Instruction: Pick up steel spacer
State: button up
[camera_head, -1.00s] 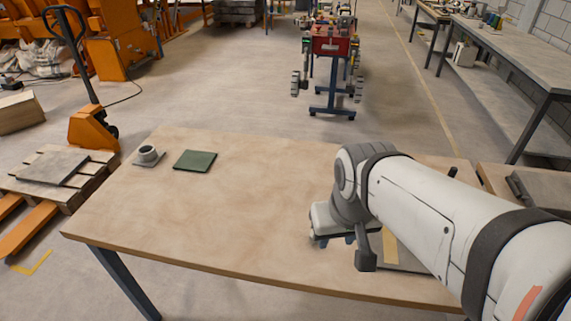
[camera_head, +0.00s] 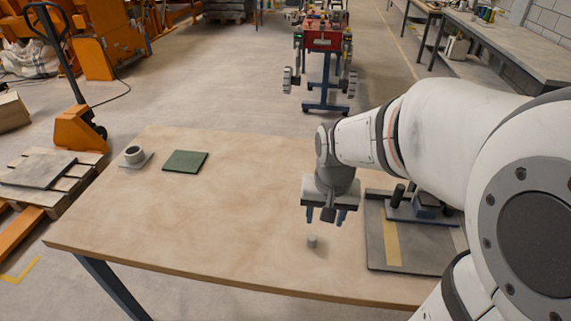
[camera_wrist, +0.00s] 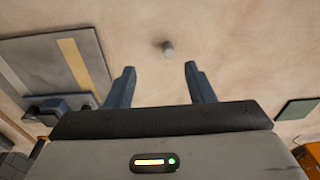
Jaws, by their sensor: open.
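The steel spacer (camera_head: 312,241) is a small grey cylinder standing on the wooden table (camera_head: 230,230) near its front edge. It also shows in the wrist view (camera_wrist: 168,48), beyond the fingertips and between their lines. My gripper (camera_head: 328,218) is open and empty above the table, a little behind and above the spacer in the head view. In the wrist view its two blue-grey fingers (camera_wrist: 158,72) are spread apart and do not touch the spacer.
A dark plate with a yellow stripe (camera_head: 392,240) lies right of the spacer, with a black-handled device (camera_head: 420,208) on it. A green square mat (camera_head: 185,161) and a grey ring-shaped part on a small plate (camera_head: 135,155) lie at the back left. The table's middle is clear.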

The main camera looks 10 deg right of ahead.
aim_at(312, 237)
jog(key=w+f+m, duration=0.1)
jog(key=f, duration=0.2)
jog(key=w+f+b, duration=0.1)
jog(key=w+f, duration=0.1)
jog(key=f, duration=0.1)
jog(key=w+f+m+g, duration=0.1)
jog(key=w+f, duration=0.1)
jog(key=shift+w+f+m, duration=0.2)
jog(key=shift+f+m, duration=0.1)
jog(key=shift+f, duration=0.1)
jog(key=f, duration=0.5)
jog(key=w+f, duration=0.1)
jog(key=f, duration=0.1)
jog(key=shift+a+f, duration=0.15)
jog(key=shift+f, duration=0.15)
grip_shut()
